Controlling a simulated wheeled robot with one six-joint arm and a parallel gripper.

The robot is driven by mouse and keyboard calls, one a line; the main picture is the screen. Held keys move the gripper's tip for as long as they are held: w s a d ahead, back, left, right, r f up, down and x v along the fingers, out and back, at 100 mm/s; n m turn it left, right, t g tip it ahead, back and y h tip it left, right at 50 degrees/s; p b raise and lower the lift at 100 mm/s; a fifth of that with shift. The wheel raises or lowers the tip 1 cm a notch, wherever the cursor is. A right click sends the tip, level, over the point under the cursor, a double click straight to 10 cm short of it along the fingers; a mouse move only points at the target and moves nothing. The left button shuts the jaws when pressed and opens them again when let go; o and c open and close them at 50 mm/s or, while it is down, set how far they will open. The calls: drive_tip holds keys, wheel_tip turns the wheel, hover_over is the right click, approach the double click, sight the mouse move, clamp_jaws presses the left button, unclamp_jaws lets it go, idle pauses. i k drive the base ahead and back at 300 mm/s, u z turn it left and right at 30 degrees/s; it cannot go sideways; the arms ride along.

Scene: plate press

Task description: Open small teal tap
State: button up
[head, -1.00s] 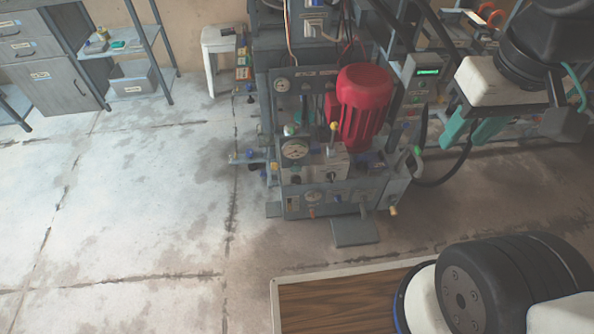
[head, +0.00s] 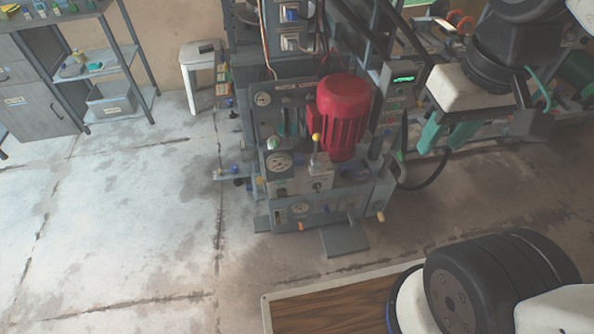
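The press machine (head: 300,187) stands on the floor in the middle of the head view, with gauges, knobs and small valves on its front. I cannot surely pick out the small teal tap.
A red motor (head: 343,115) and a yellow-topped lever (head: 317,142) rise from the press. A black hose loops at its right side. A grey pedal plate (head: 345,240) lies in front. A white stool (head: 190,75) and a shelf stand at the back left. The left floor is clear.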

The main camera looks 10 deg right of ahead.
sight(281, 180)
drive_tip(key=k, duration=0.5)
drive_tip(key=z, duration=0.9)
drive_tip(key=i, duration=0.7)
drive_tip(key=u, duration=0.45)
